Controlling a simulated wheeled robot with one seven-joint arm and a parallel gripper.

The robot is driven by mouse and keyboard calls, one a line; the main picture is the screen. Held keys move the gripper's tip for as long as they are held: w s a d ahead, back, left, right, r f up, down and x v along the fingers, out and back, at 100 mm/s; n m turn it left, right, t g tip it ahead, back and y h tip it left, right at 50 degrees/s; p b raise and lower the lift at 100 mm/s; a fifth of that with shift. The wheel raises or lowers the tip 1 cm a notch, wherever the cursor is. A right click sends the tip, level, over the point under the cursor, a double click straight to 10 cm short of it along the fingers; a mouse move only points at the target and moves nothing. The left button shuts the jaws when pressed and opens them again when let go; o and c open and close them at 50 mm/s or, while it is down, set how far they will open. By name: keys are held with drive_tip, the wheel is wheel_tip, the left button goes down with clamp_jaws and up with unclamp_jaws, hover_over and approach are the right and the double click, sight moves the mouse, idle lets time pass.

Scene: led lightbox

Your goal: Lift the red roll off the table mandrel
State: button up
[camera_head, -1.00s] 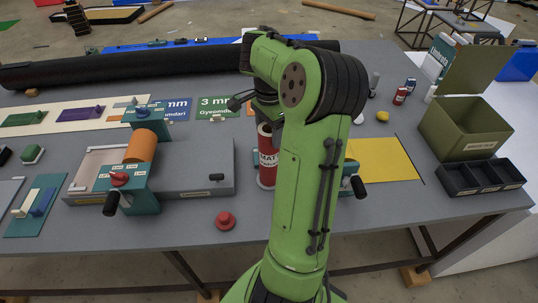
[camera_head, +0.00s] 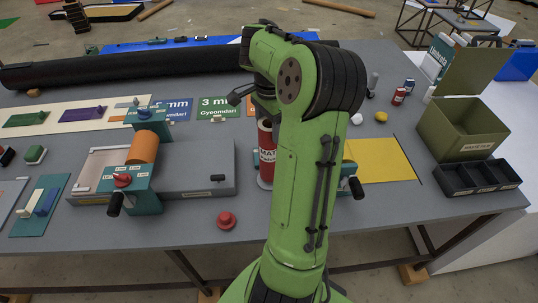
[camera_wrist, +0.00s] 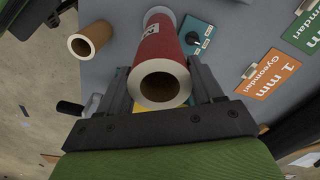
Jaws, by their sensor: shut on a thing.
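The red roll (camera_head: 267,140) with a white label stands upright on the table, partly hidden by my green arm. In the wrist view the red roll (camera_wrist: 164,48) shows its hollow near end, with a white rim, between the two dark fingers. My gripper (camera_wrist: 160,80) is shut on the red roll. In the head view my gripper is mostly hidden behind my arm. The mandrel is not clearly seen; a pale part (camera_head: 265,183) shows below the roll.
A grey board with an orange roll (camera_head: 143,147) lies left of the red roll. A red knob (camera_head: 226,220) sits in front. A yellow sheet (camera_head: 380,160), an olive box (camera_head: 462,130) and a black divided tray (camera_head: 484,178) are to the right.

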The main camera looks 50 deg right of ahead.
wheel_tip(320, 180, up, 10)
drive_tip(key=p, duration=0.7)
drive_tip(key=shift+f, duration=0.15)
idle(0.5)
drive_tip(key=shift+f, duration=0.1)
idle(0.5)
